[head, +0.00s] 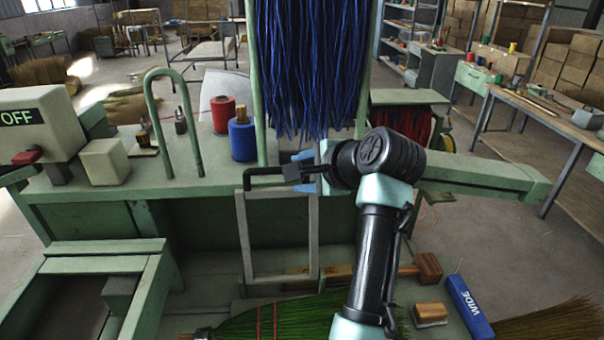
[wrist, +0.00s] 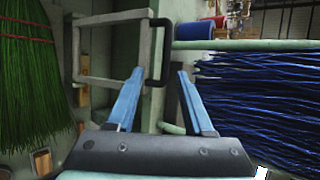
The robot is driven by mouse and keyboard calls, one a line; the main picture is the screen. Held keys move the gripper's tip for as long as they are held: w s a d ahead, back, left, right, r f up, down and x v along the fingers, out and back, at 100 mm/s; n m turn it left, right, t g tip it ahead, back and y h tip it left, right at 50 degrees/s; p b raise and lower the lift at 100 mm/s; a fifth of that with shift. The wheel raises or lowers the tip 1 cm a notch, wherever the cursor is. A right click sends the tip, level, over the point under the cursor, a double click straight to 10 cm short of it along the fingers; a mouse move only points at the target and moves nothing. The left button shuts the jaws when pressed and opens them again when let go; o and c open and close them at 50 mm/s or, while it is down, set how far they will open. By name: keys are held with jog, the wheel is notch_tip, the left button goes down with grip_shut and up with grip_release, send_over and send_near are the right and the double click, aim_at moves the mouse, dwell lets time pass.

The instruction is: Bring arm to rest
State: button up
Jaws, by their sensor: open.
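My arm reaches from the bottom of the head view to the green machine (head: 190,172). My gripper (head: 306,168) is at its front, just below the hanging blue bristles (head: 312,65). In the wrist view, my gripper (wrist: 161,74) has its two blue fingers apart with nothing held between them. A black bent handle (head: 262,176) lies just left of the fingers in the head view. In the wrist view this handle (wrist: 167,45) passes near the fingertips; whether they touch cannot be told. A pale rectangular frame (head: 243,235) hangs below the handle.
A green broom (head: 270,325) lies below, beside a blue block marked WIDE (head: 470,307) and a wooden-backed brush (head: 430,313). Red (head: 223,113) and blue (head: 242,138) spools and a green hoop (head: 189,115) stand on the machine. An OFF panel (head: 22,117) is at left. The right floor is open.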

jog(key=s+a+r+n+t+h+b, duration=0.1)
jog(key=s+r+n+t+h, duration=0.2)
jog(key=r, duration=0.5)
jog(key=s+r+n+t+b, duration=0.2)
jog(key=r+n+t, duration=0.3)
jog(key=r, duration=0.2)
jog(key=s+a+r+n+t+h+b, duration=0.15)
jog(key=s+r+n+t, duration=0.3)
jog(key=s+r, duration=0.5)
jog(key=s+a+r+n+t+h, duration=0.1)
jog(key=s+a+r+n+t, duration=0.15)
jog(key=s+r+t, duration=0.65)
notch_tip(320, 180, down, 38)
jog(key=g+b, duration=0.4)
jog(key=b, duration=3.1)
jog(key=shift+s+f+n, duration=0.25)
jog(key=shift+s+n, duration=0.15)
jog(key=shift+y, duration=0.25)
